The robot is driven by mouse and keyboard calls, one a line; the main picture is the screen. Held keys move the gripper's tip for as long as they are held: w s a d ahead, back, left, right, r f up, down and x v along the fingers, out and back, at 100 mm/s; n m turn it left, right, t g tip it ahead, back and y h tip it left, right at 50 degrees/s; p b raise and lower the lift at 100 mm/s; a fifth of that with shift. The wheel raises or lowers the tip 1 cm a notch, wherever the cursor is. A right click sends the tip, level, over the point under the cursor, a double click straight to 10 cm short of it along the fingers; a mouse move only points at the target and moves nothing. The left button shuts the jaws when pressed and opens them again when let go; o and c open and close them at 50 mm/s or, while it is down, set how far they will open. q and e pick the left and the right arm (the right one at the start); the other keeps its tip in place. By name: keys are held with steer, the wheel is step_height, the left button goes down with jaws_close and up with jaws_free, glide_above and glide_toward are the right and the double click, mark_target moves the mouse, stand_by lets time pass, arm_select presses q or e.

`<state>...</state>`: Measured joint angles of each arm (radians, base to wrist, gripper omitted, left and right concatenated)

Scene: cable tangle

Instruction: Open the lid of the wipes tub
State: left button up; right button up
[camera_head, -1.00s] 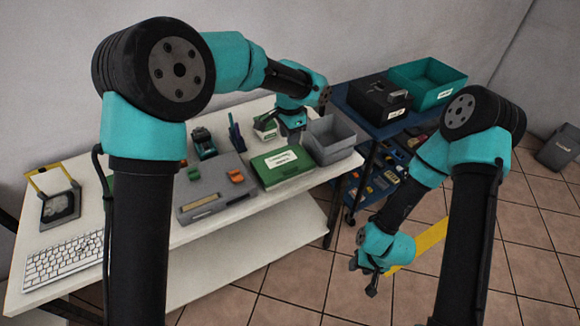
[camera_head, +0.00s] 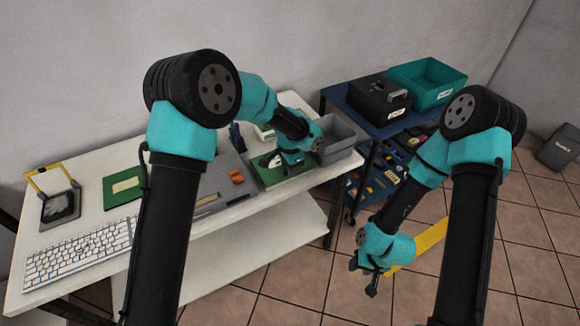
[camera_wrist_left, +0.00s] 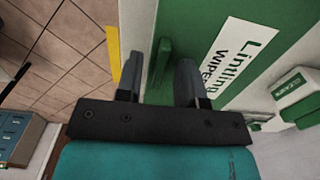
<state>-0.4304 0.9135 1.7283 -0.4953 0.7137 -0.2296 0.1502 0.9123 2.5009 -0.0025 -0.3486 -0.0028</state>
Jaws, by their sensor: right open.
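The wipes tub (camera_head: 258,180) is a green box on the white table, partly hidden under my left gripper in the head view. My right gripper (camera_head: 363,275) is open and empty, out over the floor beside the table.
A grey open bin (camera_head: 338,140) stands right of the tub. A grey panel with orange parts (camera_head: 237,177) lies to its left. A green-and-white small box (camera_wrist_left: 296,92) is close by. A keyboard (camera_head: 78,255) and blue cart (camera_head: 362,120) flank the area.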

arm_select(q)
steer(key=shift+c, duration=0.3)
jaws_close()
stand_by(0.3)
